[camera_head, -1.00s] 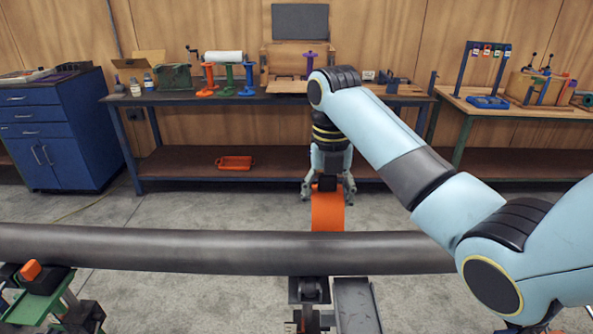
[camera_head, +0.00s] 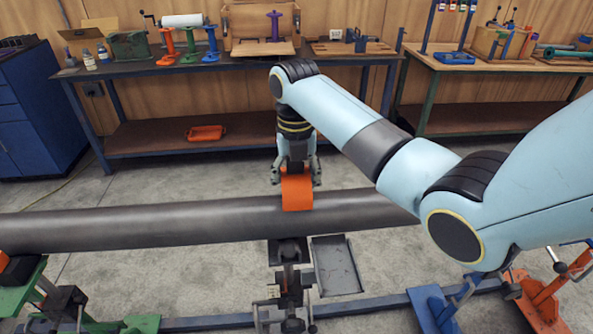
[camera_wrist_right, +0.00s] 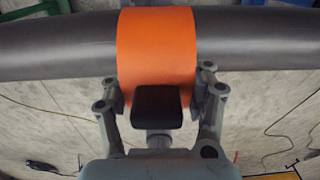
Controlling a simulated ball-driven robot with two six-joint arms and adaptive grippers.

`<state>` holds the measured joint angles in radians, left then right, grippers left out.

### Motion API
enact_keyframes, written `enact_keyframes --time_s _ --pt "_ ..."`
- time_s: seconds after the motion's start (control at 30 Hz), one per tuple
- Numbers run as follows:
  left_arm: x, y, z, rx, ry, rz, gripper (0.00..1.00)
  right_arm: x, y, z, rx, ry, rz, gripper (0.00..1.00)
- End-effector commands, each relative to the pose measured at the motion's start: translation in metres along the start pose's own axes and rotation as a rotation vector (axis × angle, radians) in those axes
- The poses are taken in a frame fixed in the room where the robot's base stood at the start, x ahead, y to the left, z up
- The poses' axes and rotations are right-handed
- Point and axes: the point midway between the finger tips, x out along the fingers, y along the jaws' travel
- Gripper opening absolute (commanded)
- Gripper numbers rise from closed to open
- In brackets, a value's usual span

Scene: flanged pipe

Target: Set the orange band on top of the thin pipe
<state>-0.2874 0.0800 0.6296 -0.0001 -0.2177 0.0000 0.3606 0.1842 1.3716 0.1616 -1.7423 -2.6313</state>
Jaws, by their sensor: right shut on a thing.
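The orange band (camera_head: 297,190) is a curved strip. The thin pipe (camera_head: 150,224) is a long dark grey tube running across the view. In the right wrist view, the band (camera_wrist_right: 157,48) lies across the pipe (camera_wrist_right: 60,45), and my right gripper (camera_wrist_right: 158,105) is shut on the band's near end, with a black block between the fingers. My left gripper is not in view.
A support stand (camera_head: 289,285) is below the pipe's middle, beside a grey metal tray (camera_head: 337,265). A green stand (camera_head: 30,285) is under the pipe at left. A workbench (camera_head: 220,63) with tools stands behind. The floor between bench and pipe is clear.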

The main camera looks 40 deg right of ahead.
Motion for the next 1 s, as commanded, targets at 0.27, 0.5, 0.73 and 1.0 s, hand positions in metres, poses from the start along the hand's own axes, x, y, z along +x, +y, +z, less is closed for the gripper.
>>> enact_keyframes --time_s 0.27,0.5,0.73,1.0 --pt "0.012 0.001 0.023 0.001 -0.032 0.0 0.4 0.028 0.001 0.0 0.0 0.002 0.0 0.03" --pt "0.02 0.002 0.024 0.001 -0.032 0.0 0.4 0.047 0.001 0.0 -0.001 0.001 0.0 0.0" --pt "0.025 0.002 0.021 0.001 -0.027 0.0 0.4 0.059 0.002 -0.001 -0.001 0.002 0.002 0.0" --pt "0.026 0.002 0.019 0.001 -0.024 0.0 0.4 0.063 0.002 -0.002 -0.002 0.005 0.003 0.0"
